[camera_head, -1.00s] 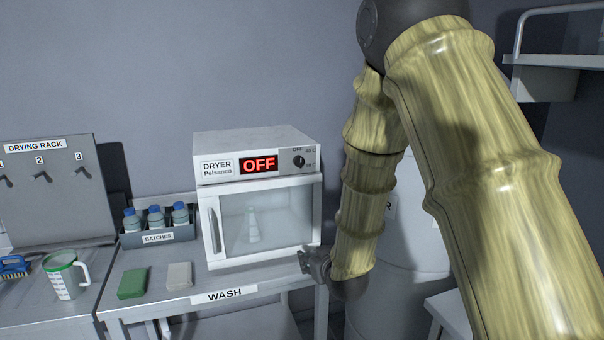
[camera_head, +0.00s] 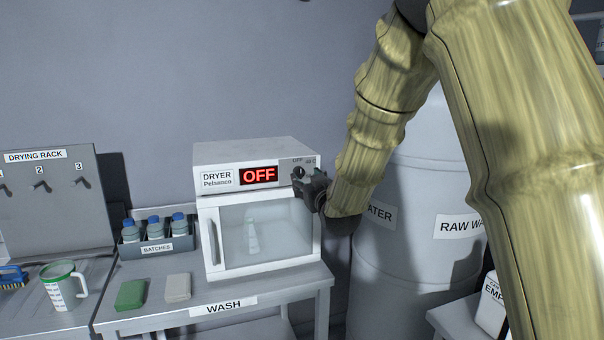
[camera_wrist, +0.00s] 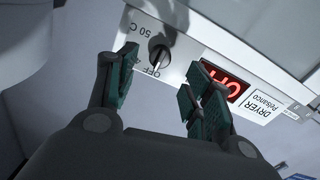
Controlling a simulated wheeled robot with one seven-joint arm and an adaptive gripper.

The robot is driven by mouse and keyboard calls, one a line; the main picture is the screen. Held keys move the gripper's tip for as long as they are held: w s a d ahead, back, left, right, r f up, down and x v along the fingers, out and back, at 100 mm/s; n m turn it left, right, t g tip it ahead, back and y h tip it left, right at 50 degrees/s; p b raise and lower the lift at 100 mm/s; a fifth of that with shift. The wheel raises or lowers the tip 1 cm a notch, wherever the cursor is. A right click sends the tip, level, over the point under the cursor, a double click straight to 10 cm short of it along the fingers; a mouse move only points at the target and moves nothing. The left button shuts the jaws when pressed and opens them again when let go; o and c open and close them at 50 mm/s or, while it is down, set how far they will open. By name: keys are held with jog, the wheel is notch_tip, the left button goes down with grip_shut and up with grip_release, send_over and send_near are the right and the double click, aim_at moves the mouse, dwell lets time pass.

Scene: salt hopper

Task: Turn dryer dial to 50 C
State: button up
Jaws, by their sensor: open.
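The white dryer (camera_head: 243,153) stands on the wash table with its door shut and a flask-like item showing behind the glass. Its red display (camera_head: 258,175) reads OFF. The black dial (camera_head: 298,172) is at the panel's right end, partly hidden by my gripper (camera_head: 304,184). In the wrist view the dial (camera_wrist: 159,54) shows beyond and between my open fingers, with "OFF" printed on one side of it and "50 C" on another. The fingers look empty. I cannot tell whether a finger touches the dial.
A bottle rack marked BATCHES (camera_head: 157,247) stands left of the dryer. A green block (camera_head: 130,295) and a pale block (camera_head: 178,288) lie on the table's front. A large white raw water tank (camera_head: 400,260) stands close on the right. The wall above the dryer is clear.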

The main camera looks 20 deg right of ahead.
aim_at(301, 174)
jog(key=shift+w+p, duration=0.75)
jog(key=shift+w, duration=2.2)
jog(key=c, duration=1)
